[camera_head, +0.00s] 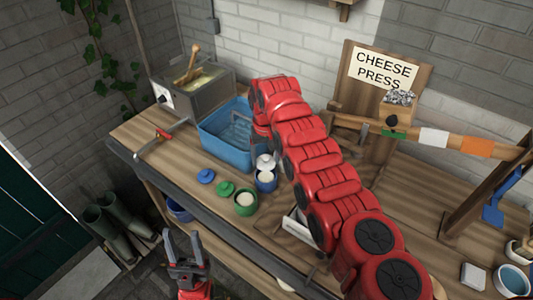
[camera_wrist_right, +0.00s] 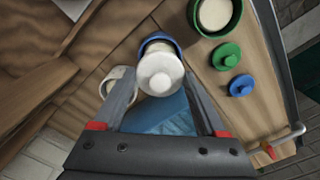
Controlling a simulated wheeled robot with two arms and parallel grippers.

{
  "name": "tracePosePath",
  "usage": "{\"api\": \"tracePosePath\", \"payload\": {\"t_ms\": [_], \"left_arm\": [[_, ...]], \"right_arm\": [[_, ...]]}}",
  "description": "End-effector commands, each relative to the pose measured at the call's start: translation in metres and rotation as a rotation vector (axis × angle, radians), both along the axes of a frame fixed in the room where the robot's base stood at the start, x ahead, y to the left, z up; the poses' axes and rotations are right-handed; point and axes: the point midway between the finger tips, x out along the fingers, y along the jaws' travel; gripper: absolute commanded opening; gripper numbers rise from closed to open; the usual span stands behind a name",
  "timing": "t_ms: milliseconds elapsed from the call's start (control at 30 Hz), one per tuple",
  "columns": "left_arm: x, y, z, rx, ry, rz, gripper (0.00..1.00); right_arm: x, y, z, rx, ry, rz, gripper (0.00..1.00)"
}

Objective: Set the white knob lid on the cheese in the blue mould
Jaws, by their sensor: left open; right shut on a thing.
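The white knob lid (camera_head: 264,161) is held by my right gripper (camera_wrist_right: 160,76), whose two fingers close on its sides in the right wrist view (camera_wrist_right: 160,82). The blue mould (camera_head: 266,185) stands on the bench with pale cheese (camera_head: 266,176) in it. In the head view the lid appears just behind and above the mould's far rim. In the wrist view the lid overlaps the near part of the mould (camera_wrist_right: 150,37) and hides part of the cheese; the height gap is unclear. My left gripper (camera_head: 184,243) is open and empty, in front of the bench.
A green mould (camera_head: 245,208) with pale contents, a green lid (camera_head: 225,188) and a blue lid (camera_head: 206,176) are left of the blue mould. A blue tub (camera_head: 213,146) stands behind. A pale ring-shaped item (camera_wrist_right: 108,78) is close to a right finger. My right arm hides the middle bench.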

Motion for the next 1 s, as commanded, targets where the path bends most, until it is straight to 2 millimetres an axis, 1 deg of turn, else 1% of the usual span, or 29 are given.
{"api": "tracePosePath", "payload": {"t_ms": [33, 100, 300, 500, 667, 1000], "left_arm": [[0.000, 0.000, -0.003, 0.000, 0.000, 0.000, 0.50], [0.000, 0.000, -0.007, 0.000, 0.000, 0.000, 0.50], [0.000, 0.000, -0.014, 0.000, 0.000, 0.000, 0.50], [0.000, 0.000, -0.026, 0.000, 0.000, 0.000, 0.50], [0.000, 0.000, -0.030, 0.000, 0.000, 0.000, 0.50], [0.000, 0.000, -0.029, 0.000, 0.000, 0.000, 0.50]], "right_arm": [[0.000, 0.000, -0.007, 0.000, 0.001, 0.000, 0.21], [0.000, 0.000, -0.013, 0.000, 0.001, 0.000, 0.21], [-0.001, 0.000, -0.031, -0.002, 0.005, 0.000, 0.21], [-0.001, 0.000, -0.048, -0.001, 0.002, 0.000, 0.21], [0.000, 0.000, -0.053, 0.000, 0.000, 0.000, 0.21], [0.000, 0.000, -0.053, 0.000, 0.001, 0.000, 0.21]]}}
